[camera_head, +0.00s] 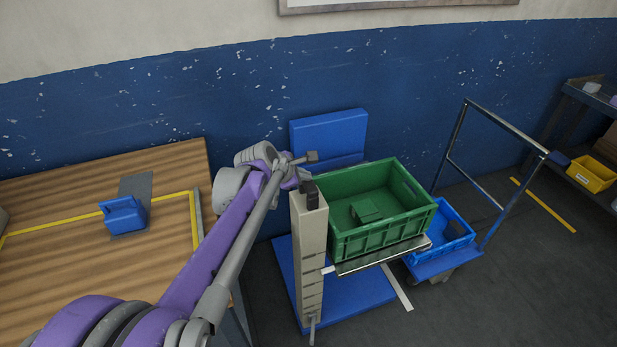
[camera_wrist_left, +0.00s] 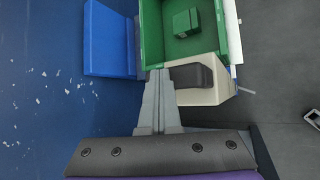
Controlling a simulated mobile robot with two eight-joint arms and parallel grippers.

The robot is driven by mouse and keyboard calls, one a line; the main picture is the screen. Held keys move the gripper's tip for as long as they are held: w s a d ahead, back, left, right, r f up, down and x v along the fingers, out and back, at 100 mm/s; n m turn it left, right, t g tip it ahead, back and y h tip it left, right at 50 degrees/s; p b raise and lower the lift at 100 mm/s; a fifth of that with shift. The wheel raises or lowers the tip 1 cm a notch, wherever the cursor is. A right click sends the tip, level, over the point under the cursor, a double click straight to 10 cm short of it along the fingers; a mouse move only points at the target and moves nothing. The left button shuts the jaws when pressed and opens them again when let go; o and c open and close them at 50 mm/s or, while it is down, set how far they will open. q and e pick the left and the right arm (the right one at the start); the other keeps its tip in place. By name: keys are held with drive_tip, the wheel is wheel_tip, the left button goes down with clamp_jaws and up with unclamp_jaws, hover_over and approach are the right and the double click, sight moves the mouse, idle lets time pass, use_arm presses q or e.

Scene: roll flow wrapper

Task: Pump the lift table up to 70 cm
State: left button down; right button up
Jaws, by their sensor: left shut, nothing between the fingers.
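The lift table has a blue base (camera_head: 360,295), a beige column (camera_head: 312,245) with dark marks up its side, and a platform (camera_head: 385,257) bearing a green crate (camera_head: 345,238). A dark handle or pad sits on the column top; it shows in the wrist view (camera_wrist_left: 192,76). A small grey part (camera_head: 312,328) sticks out at the column's foot. My left gripper (camera_head: 303,177) is shut and empty, close beside the column top. In the wrist view its fingers (camera_wrist_left: 158,78) lie just left of the dark pad; I cannot tell whether they touch. My right gripper is out of view.
A wooden table (camera_head: 75,265) with a blue bin (camera_head: 123,214) stands left. A cart (camera_head: 455,262) with a blue crate (camera_head: 440,232) stands close right of the platform. A blue wall is behind. A shelf with a yellow bin (camera_head: 592,172) stands far right. Floor at front right is clear.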

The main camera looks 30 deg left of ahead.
use_arm(q)
drive_tip(key=shift+f+b, duration=0.75)
drive_tip(key=shift+f, duration=0.55)
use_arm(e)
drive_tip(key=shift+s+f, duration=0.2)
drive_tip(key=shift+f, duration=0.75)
use_arm(q)
drive_tip(key=shift+r, duration=0.2)
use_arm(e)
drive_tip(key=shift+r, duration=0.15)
use_arm(q)
drive_tip(key=shift+r+p, duration=1.7)
drive_tip(key=shift+r, duration=0.9)
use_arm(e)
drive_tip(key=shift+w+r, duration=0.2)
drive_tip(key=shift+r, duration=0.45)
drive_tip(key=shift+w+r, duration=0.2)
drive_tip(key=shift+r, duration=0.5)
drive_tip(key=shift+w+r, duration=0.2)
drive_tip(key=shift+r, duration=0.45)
